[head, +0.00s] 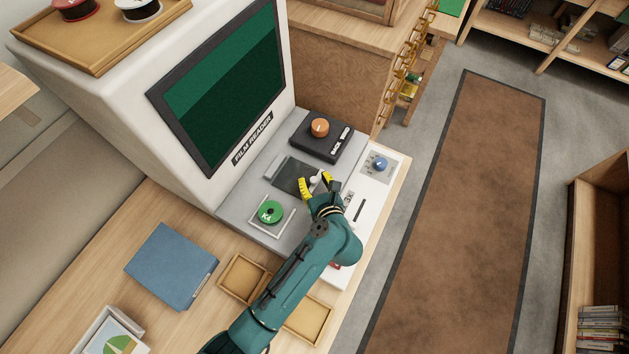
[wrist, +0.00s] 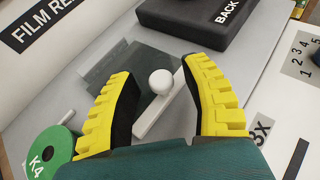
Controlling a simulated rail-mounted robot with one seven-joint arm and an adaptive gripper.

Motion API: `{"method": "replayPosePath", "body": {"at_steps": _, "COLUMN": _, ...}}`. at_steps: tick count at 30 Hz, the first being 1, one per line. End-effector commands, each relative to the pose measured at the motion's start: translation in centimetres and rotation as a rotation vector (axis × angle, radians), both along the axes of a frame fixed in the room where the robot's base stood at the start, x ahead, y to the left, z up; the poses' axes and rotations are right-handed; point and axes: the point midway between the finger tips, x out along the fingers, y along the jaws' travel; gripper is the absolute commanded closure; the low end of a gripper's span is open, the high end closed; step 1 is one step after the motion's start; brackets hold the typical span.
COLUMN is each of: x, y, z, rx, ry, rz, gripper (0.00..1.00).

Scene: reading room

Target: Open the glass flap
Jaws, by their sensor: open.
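The glass flap (head: 291,177) is a dark, see-through plate that appears to lie flat on the grey deck of the film reader. It also shows in the wrist view (wrist: 112,68). A round white knob (wrist: 160,82) sits on a pale bar along the flap's near edge. My gripper (head: 316,183) is open above this edge. In the wrist view its yellow fingers stand on either side of the knob, with visible gaps. I cannot tell how far the fingertips are above the deck.
A green K4 reel (head: 270,212) lies left of my gripper. A black block with an orange dial (head: 319,128) stands behind the flap. The reader's screen (head: 222,85) rises at the left. A blue dial (head: 380,163) is at the right. The brown carpet (head: 465,200) is clear.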

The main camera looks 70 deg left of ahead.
Motion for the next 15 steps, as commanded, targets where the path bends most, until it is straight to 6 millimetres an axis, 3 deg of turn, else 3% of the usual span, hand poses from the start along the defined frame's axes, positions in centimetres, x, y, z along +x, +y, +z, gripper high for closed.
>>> {"method": "replayPosePath", "body": {"at_steps": 8, "x": -0.01, "y": 0.27, "z": -0.08, "rx": 0.000, "ry": 0.000, "rz": 0.000, "gripper": 0.53}}
{"method": "replayPosePath", "body": {"at_steps": 15, "x": 0.00, "y": 0.24, "z": -0.07, "rx": 0.000, "ry": 0.000, "rz": 0.000, "gripper": 0.96}}
